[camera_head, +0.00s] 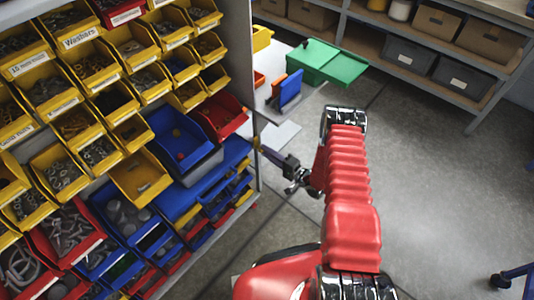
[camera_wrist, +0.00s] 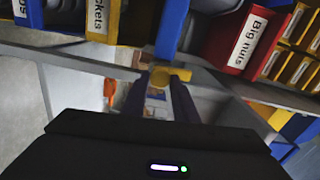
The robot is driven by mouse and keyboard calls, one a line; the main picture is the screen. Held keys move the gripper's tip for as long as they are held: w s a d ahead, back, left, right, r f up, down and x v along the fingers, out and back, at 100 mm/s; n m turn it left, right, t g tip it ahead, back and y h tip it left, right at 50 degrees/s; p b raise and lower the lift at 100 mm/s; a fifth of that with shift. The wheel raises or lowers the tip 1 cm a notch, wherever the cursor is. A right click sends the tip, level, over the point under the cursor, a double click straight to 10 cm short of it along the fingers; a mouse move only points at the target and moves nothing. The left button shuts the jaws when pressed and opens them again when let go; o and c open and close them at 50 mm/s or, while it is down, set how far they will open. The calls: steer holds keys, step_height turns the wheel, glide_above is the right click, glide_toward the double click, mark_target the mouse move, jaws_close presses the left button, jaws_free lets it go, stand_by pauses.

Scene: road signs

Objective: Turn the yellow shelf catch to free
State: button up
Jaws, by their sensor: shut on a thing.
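The yellow shelf catch (camera_wrist: 172,75) shows at the tips of my gripper (camera_wrist: 159,88) in the wrist view, by a grey shelf edge. My gripper's two dark purple fingers are shut on it. In the head view my gripper (camera_head: 264,150) reaches left to the side post of the bin rack, and a small yellow bit of the catch (camera_head: 257,142) shows at its tips. The fingers cover part of the catch, and its exact angle is hard to tell.
A rack of yellow, red and blue bins (camera_head: 140,180) stands at the left. A green box with a lid (camera_head: 328,62) is beyond the gripper. Grey shelving (camera_head: 400,25) with boxes stands at the back. The floor (camera_head: 440,180) at right is mostly clear.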

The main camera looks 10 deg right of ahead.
steer(key=shift+f+m, duration=0.15)
steer(key=shift+m, duration=0.35)
steer(key=shift+d, duration=0.1)
steer(key=o, duration=1)
steer(key=v, duration=1.3)
steer(key=shift+s+d, duration=0.2)
steer(key=shift+s, duration=0.15)
